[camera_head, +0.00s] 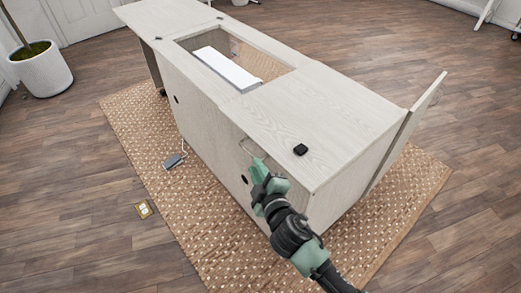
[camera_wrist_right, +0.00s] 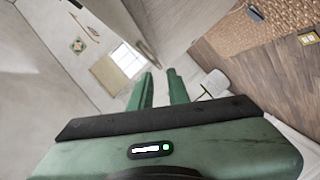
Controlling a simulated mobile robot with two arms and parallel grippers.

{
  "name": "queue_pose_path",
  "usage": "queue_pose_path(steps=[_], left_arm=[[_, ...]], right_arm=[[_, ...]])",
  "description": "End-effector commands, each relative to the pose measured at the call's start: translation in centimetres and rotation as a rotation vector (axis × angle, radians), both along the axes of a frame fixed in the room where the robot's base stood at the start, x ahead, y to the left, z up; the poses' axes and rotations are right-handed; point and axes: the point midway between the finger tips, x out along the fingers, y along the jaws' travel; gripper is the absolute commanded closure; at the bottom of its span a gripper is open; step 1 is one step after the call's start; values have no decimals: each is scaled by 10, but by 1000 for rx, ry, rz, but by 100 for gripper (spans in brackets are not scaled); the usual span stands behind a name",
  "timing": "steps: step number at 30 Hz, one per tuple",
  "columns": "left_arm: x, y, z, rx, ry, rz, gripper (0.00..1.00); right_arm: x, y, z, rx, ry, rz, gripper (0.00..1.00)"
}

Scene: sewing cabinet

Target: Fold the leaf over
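The pale wood sewing cabinet (camera_head: 330,108) stands on a woven rug. A pale leaf (camera_head: 165,16) extends level from its far end, with small dark hinges at the seam. A second pale panel (camera_head: 408,130) stands out at an angle at the cabinet's right end; I cannot tell whether it is a leaf or a door. My right gripper (camera_head: 257,172) is by the cabinet's front face, just below a thin pull handle (camera_head: 249,148); contact is unclear. In the right wrist view its two green fingers (camera_wrist_right: 160,88) are apart with nothing visible between them. My left gripper is out of view.
A grey pedal (camera_head: 173,160) lies on the rug (camera_head: 135,112). A potted plant (camera_head: 42,70) stands far left. Floor at right is clear.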

Motion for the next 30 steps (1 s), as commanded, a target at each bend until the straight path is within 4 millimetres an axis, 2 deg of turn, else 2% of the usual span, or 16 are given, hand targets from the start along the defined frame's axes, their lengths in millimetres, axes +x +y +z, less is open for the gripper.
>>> queue_pose_path(steps=[5,12,18,29,30], left_arm=[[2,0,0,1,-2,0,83],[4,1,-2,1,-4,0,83],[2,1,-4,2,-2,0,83],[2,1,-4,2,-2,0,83],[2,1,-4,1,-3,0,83]], right_arm=[[8,3,3,-1,-11,2,83],[44,13,-5,0,-10,1,83],[67,20,-11,0,-7,1,83],[74,22,-13,1,-6,1,83],[74,22,-13,1,-6,1,88]])
